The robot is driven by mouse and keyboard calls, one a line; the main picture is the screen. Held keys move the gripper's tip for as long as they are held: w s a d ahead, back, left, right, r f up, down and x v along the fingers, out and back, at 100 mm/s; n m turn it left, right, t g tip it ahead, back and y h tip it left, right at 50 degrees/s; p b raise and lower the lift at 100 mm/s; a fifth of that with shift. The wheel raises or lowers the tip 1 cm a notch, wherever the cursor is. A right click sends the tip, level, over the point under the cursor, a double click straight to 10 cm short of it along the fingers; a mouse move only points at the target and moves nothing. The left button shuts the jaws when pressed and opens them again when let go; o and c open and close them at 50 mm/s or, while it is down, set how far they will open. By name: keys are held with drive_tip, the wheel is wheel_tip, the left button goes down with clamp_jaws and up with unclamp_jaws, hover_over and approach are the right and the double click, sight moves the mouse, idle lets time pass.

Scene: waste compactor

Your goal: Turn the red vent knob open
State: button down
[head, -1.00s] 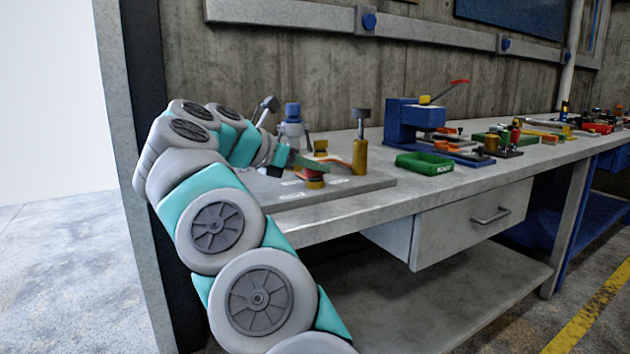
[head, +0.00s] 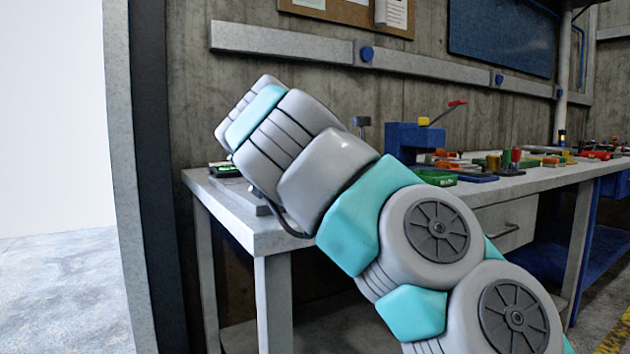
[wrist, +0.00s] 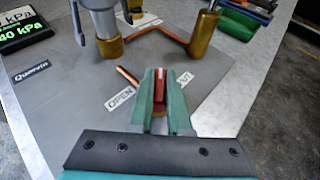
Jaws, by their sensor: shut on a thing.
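In the wrist view, the red vent knob (wrist: 159,86) shows as a narrow red bar between the two green fingers of my gripper (wrist: 160,76). The fingers are shut on it, one on each side. A bit of brass shows below the red bar, deep between the fingers. A white label reading OPEN (wrist: 121,98) lies on the grey plate just left of the fingers. Another label (wrist: 187,77), partly covered, lies to the right. In the head view, my arm hides the knob and the gripper.
A brass fitting (wrist: 109,46) and a brass post (wrist: 204,36) stand beyond the gripper, with a copper pipe (wrist: 162,32) between them. A kPa display (wrist: 24,30) sits at the far left. In the head view, a blue vise-like device (head: 413,138) stands on the bench.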

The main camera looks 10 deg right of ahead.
drive_tip(key=n+y+p, duration=0.1)
drive_tip(key=n+t+y+p, duration=0.1)
drive_tip(key=n+y, duration=0.1)
drive_tip(key=shift+d+r, duration=0.1)
drive_tip(key=shift+r, duration=0.2)
drive_tip(key=n+t+y+p, duration=0.1)
drive_tip(key=n+y+p, duration=0.1)
drive_tip(key=p, duration=0.1)
drive_tip(key=shift+r+y, duration=0.1)
drive_tip(key=shift+y, duration=0.3)
drive_tip(key=n+y+p, duration=0.2)
drive_tip(key=shift+y+p, duration=0.3)
drive_tip(key=shift+p, duration=0.05)
drive_tip(key=shift+f+n+g+y+p, duration=0.15)
drive_tip(key=shift+n+y+p, duration=0.35)
drive_tip(key=shift+n+y, duration=0.2)
drive_tip(key=shift+f+n+g+y+p, duration=0.15)
drive_tip(key=shift+n+y+p, duration=0.3)
drive_tip(key=shift+n+y, duration=0.25)
drive_tip(key=shift+f, duration=0.1)
drive_tip(key=c, duration=0.9)
unclamp_jaws()
drive_tip(key=shift+o, duration=0.2)
